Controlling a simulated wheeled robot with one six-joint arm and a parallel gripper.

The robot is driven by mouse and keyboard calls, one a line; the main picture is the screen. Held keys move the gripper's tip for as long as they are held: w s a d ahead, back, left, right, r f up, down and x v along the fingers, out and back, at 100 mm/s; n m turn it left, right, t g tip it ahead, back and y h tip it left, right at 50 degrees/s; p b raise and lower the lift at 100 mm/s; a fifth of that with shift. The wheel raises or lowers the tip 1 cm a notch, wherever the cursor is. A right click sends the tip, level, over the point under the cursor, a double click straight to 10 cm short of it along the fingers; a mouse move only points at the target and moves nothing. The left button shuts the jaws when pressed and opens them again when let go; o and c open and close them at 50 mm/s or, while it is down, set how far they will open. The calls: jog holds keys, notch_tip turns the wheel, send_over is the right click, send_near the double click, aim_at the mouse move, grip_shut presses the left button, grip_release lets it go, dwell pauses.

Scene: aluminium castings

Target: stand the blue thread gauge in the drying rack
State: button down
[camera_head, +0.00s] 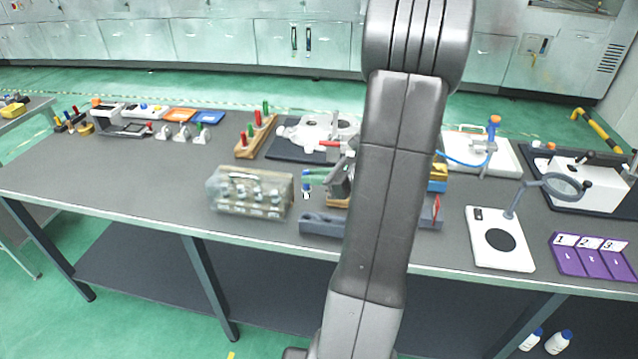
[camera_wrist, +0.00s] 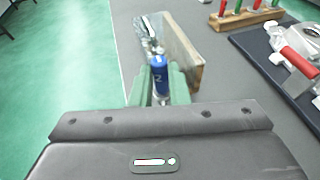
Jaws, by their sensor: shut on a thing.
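The blue thread gauge (camera_wrist: 159,75) is upright between the green fingertips of my gripper (camera_wrist: 159,88), with a pale mark on its blue handle. In the head view, the gauge (camera_head: 306,190) hangs at my gripper (camera_head: 312,180), just right of a clear box. My gripper is shut on it. A wooden rack (camera_head: 243,153) holds red- and green-handled pieces upright behind the box, and part of it (camera_wrist: 238,20) shows at the top of the wrist view. I cannot tell for certain that this is the drying rack.
The clear box (camera_head: 250,192) with metal pieces stands close to the gauge. A long grey block (camera_head: 318,223) lies at the table's front edge, partly hidden by my arm. A dark mat (camera_head: 282,152) with a pale fixture lies behind. The table left of the box is clear.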

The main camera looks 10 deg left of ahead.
jog(key=shift+r, duration=0.1)
jog(key=shift+f+b, duration=2.15)
jog(key=shift+f, duration=0.85)
jog(key=shift+f, duration=0.15)
jog(key=shift+f, duration=0.3)
jog(key=shift+f+b, duration=1.2)
jog(key=shift+f, duration=0.15)
jog(key=c, duration=1.3)
grip_release()
jog(key=shift+d, duration=0.1)
jog(key=v, duration=1.3)
jog(key=shift+s+d+r+b, duration=0.15)
jog(key=shift+d+r+b, duration=0.05)
jog(key=shift+d+b, duration=0.1)
